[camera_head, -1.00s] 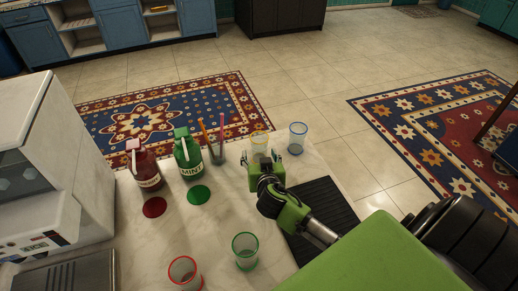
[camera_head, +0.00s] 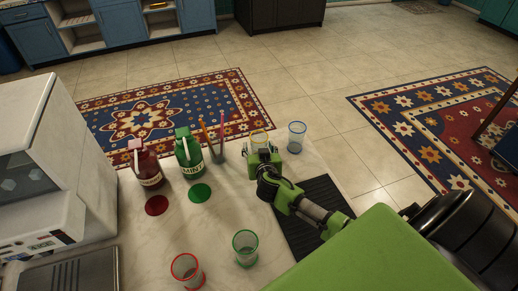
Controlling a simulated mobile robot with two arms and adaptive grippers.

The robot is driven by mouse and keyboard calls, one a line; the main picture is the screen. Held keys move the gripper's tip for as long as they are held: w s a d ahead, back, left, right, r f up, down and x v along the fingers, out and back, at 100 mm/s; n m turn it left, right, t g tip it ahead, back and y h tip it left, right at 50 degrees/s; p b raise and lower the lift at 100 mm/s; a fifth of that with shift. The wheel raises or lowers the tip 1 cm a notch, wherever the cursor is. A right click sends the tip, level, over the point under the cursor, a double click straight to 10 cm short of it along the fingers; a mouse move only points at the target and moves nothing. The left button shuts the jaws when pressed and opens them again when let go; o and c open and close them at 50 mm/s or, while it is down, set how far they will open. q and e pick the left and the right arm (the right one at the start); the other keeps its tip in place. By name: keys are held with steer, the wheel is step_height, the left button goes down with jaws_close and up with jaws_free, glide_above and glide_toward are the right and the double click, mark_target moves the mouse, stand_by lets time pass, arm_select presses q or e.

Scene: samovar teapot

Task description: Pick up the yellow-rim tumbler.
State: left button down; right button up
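The yellow-rim tumbler (camera_head: 259,137) stands upright near the far edge of the pale counter. It is clear glass, and its lower part is hidden behind my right gripper. My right gripper (camera_head: 261,149) comes in from the lower right and points at the tumbler, right in front of it. Its fingers are apart, one to each side of the glass. I cannot tell if they touch it. My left gripper is not in view.
A blue-rim tumbler (camera_head: 297,136) stands close on the right. A cup with straws (camera_head: 219,152), a green mint bottle (camera_head: 189,155) and a red bottle (camera_head: 146,167) stand left. Green-rim (camera_head: 245,247) and red-rim (camera_head: 186,270) tumblers stand near. A black mat (camera_head: 325,196) lies right.

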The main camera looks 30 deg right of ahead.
mark_target(258, 138)
steer(key=c, duration=0.9)
steer(key=shift+o, duration=0.2)
steer(key=shift+r, duration=0.1)
steer(key=shift+r, duration=0.4)
step_height(258, 138, up, 2)
steer(key=shift+r+b, duration=0.15)
steer(key=shift+b, duration=0.5)
steer(key=s+a+r+b, duration=0.2)
steer(key=s+a+r, duration=0.6)
steer(key=s, duration=0.3)
steer(key=shift+a+r+b, duration=0.2)
steer(key=shift+r+b, duration=0.15)
steer(key=shift+r, duration=0.55)
steer(key=shift+f, duration=0.15)
